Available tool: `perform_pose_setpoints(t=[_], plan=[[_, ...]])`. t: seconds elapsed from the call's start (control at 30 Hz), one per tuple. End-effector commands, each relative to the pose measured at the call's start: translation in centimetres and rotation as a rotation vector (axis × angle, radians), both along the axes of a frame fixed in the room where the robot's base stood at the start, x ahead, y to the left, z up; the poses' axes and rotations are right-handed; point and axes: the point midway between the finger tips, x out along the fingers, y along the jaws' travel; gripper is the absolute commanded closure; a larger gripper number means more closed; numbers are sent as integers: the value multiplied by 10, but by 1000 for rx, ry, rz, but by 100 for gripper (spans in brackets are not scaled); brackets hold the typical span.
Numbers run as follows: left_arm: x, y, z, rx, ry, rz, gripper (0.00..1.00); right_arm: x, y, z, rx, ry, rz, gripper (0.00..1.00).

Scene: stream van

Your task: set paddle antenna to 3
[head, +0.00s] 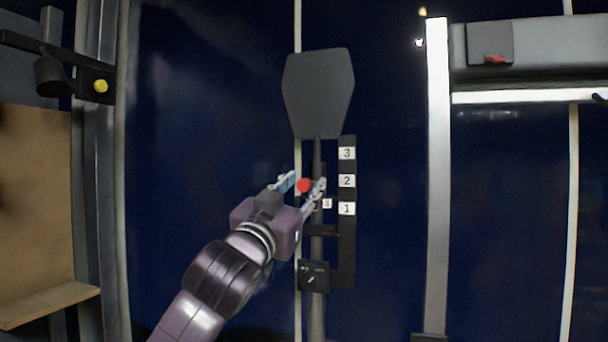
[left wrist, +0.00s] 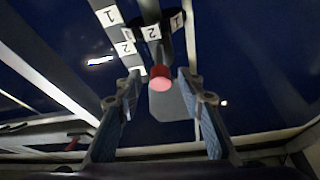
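The paddle antenna (head: 318,92) is a dark grey plate on an upright dark pole. In the left wrist view the plate (left wrist: 172,103) shows behind a red knob (left wrist: 161,79). A dark scale strip (head: 347,256) right of the pole carries white labels 1, 2 and 3 from bottom to top. The red knob (head: 304,185) is on the pole side, about level with label 2. A dark pointer (head: 322,231) with a red tip lies just below label 1. My left gripper (head: 303,184) is open, its fingertips on either side of the knob with visible gaps. My right gripper is out of view.
A metal post (head: 437,170) stands to the right. A bracket with a yellow knob (head: 100,86) is at the left. The dark blue wall between them is mostly clear.

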Motion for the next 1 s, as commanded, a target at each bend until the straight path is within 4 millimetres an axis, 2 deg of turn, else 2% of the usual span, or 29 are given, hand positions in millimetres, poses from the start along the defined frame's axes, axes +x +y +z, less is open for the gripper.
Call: perform_pose_setpoints(t=[0.13,0.4,0.73,1.0], plan=[[7,-3,3,0,1,0,64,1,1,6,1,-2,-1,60],[8,-3,3,0,0,0,64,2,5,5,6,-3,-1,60],[8,-3,3,0,0,0,99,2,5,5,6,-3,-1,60],[8,-3,3,0,0,0,100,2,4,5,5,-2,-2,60]])
